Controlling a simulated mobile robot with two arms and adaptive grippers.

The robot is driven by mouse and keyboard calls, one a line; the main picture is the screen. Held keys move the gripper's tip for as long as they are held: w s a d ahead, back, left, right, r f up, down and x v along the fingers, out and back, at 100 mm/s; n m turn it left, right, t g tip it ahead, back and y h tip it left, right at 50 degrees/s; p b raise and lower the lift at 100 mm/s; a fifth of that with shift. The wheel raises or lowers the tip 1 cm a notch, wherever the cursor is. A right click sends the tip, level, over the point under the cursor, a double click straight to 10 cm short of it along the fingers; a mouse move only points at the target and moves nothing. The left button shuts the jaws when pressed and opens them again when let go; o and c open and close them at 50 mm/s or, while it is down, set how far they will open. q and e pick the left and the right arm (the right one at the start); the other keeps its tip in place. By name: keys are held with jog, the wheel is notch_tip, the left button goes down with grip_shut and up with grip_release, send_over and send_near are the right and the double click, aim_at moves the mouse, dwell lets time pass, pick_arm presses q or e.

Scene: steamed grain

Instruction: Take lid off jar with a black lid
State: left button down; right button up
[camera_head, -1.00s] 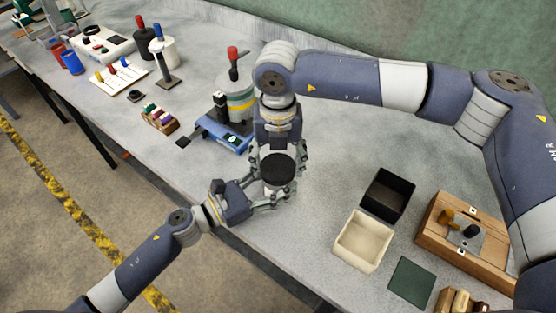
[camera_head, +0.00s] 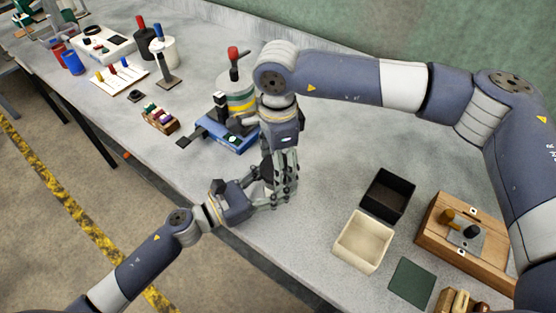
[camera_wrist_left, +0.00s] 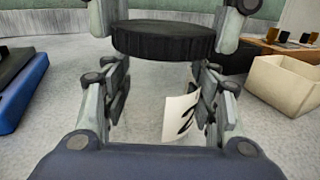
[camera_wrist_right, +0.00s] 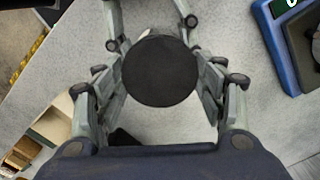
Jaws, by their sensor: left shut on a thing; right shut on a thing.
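The jar with a black lid stands between my two grippers. In the left wrist view the black lid (camera_wrist_left: 165,40) sits on a clear jar body with a white label (camera_wrist_left: 180,118). My left gripper (camera_head: 268,196) comes in low from the side and is shut around the jar body. My right gripper (camera_head: 281,172) comes down from above and is shut on the lid. The right wrist view shows the round lid top (camera_wrist_right: 160,70) between its fingers. In the head view the grippers hide nearly all of the jar. I cannot tell any gap between lid and jar.
A blue-based device (camera_head: 225,133) stands just behind and left of the grippers. A black box (camera_head: 388,194), a cream box (camera_head: 362,241), a dark green mat (camera_head: 411,283) and a wooden block fixture (camera_head: 465,240) are on the right. Bench between is clear.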

jog(key=n, duration=0.5)
jog(key=shift+n, duration=0.4)
jog(key=n, duration=1)
jog(key=shift+n, duration=0.4)
jog(key=n, duration=0.3)
jog(key=shift+n, duration=0.4)
jog(key=shift+r, duration=0.25)
jog(key=shift+r, duration=0.9)
